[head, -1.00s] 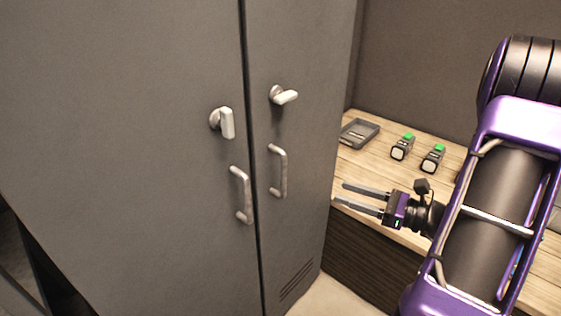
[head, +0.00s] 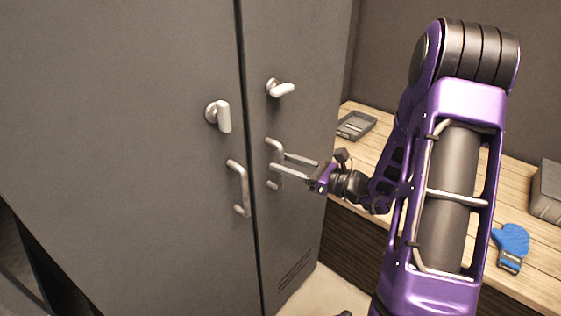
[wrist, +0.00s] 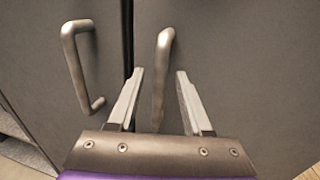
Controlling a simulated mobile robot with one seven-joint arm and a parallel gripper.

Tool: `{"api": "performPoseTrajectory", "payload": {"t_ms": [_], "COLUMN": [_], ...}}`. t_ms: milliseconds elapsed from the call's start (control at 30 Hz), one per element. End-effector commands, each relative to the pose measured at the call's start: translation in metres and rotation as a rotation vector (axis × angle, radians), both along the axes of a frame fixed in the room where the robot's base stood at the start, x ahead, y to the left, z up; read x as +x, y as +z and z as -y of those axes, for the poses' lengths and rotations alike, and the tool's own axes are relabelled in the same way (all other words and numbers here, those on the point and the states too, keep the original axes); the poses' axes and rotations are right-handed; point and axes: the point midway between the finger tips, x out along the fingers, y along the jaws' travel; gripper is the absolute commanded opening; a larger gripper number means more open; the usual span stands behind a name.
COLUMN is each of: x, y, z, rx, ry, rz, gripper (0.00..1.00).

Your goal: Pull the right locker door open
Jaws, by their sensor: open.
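The right locker door (head: 302,60) is grey and looks closed, level with the left door (head: 110,120). Its bar handle (head: 270,146) stands upright below a turn latch (head: 280,88) whose lever lies sideways. My gripper (head: 292,164) is at this handle, open, with its fingers pointing at the door. In the wrist view the right door's handle (wrist: 162,70) rises between the two fingertips (wrist: 160,74), with gaps on both sides. The handle's lower end is hidden behind the gripper there.
The left door's handle (head: 240,188) and its latch (head: 219,115) are close by on the left. A wooden bench (head: 350,195) stands right of the locker, with a grey tray (head: 355,125), a blue glove (head: 511,242) and a dark box (head: 547,190).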

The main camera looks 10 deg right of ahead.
Motion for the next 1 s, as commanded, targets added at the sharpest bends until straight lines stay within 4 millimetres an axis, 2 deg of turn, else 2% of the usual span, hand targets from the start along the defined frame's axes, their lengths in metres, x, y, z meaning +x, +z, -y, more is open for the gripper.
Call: {"api": "performPoseTrajectory", "payload": {"t_ms": [167, 467, 733, 1000], "x": [0.0089, 0.0104, 0.0102, 0.0101], "y": [0.0001, -0.0001, 0.0, 0.0], "z": [-0.0107, -0.0116, -0.0114, -0.0114], "rx": [0.001, 0.001, 0.001, 0.001], "ry": [0.001, 0.0, 0.0, 0.0], "rz": [0.0, -0.001, 0.0, -0.001], "gripper": [0.5, 0.5, 0.01, 0.0]}}
